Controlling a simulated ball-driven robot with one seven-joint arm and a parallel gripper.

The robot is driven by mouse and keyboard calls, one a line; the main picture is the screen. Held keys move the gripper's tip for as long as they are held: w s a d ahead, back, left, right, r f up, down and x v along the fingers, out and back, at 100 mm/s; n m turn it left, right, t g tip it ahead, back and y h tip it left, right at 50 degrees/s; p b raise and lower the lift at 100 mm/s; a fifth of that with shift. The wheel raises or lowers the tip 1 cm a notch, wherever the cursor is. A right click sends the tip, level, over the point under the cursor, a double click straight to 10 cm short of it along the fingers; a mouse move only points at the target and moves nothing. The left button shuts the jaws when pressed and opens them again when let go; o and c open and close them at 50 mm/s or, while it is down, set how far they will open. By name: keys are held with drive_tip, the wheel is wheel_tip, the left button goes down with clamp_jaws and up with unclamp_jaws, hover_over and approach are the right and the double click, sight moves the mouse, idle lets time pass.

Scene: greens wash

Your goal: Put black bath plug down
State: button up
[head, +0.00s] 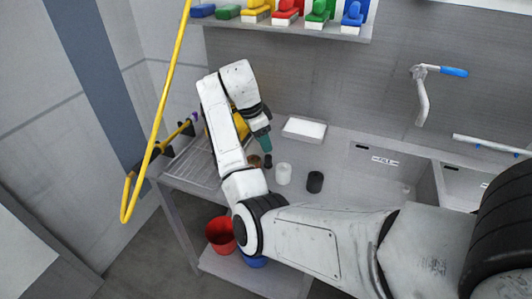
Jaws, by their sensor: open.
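My gripper (264,145) hangs over the left part of the steel counter, its greenish end pointing down. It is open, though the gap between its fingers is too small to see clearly. A small black object (267,161), which looks like the black bath plug, is right below the fingertips. I cannot tell whether it touches the fingers or rests on the counter (340,165). A larger black cylinder (315,182) stands apart to the right, and a white cylinder (284,174) stands between them. A brown object (254,160) is just left of the small black one.
A white tray (304,129) lies behind the cylinders. A sink basin (400,178) with a label on its rim is to the right. A ribbed drainer (195,165) is at left, near a yellow pole (160,130). A red bucket (220,234) stands below. A shelf holds coloured brushes.

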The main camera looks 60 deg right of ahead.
drive_tip(key=shift+p+v, duration=0.4)
drive_tip(key=shift+v, duration=1.75)
